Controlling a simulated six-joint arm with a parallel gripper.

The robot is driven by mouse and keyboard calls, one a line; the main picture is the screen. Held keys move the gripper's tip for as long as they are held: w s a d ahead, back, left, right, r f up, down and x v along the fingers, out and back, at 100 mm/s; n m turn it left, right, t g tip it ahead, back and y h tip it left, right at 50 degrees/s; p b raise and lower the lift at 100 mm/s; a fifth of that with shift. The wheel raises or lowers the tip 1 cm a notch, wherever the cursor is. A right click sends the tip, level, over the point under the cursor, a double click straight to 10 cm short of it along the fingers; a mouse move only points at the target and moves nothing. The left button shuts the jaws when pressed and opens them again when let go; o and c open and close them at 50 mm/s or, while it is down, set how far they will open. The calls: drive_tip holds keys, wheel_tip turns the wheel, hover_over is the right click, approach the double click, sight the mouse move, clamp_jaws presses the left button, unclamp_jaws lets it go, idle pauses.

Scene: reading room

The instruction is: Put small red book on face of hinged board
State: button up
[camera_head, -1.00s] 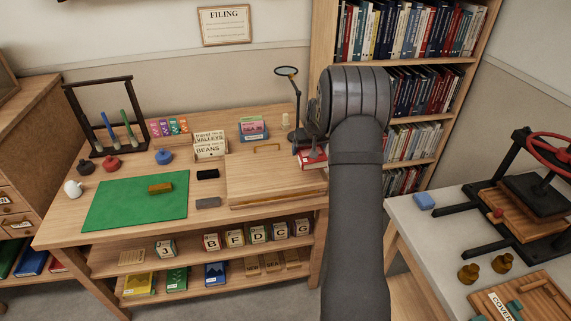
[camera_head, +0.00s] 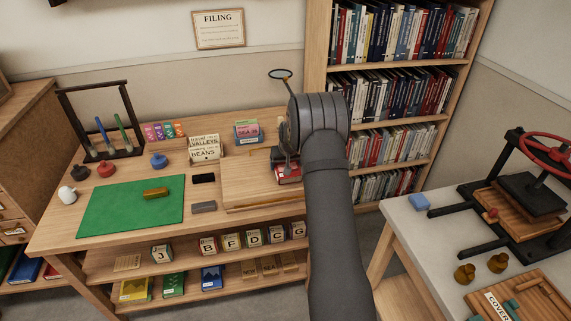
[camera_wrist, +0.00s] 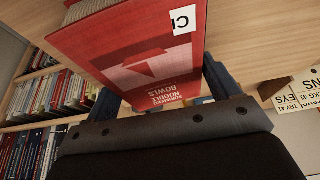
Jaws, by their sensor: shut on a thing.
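The small red book (camera_head: 289,174) is held by my gripper (camera_head: 287,161) over the right part of the hinged board (camera_head: 243,187). The board is a flat pale wooden panel on the table, partly hidden by my arm. I cannot tell whether the book touches it. In the wrist view the red cover (camera_wrist: 125,45) shows a white label and printed title, and my gripper (camera_wrist: 165,88) is shut on the book's near end. Pale wood lies beyond the book.
A tan box (camera_head: 205,147) and small upright books (camera_head: 247,132) stand behind the board. A black block (camera_head: 204,178) and grey block (camera_head: 203,207) lie left of it. A magnifier stand (camera_head: 280,74) rises close to my gripper. The green mat (camera_head: 130,212) is further left.

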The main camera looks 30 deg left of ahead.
drive_tip(key=shift+f, duration=0.2)
drive_tip(key=o, duration=1.1)
drive_tip(key=shift+c, duration=0.2)
drive_tip(key=v, duration=1.2)
drive_tip(key=shift+r, duration=0.2)
drive_tip(key=shift+f, duration=0.15)
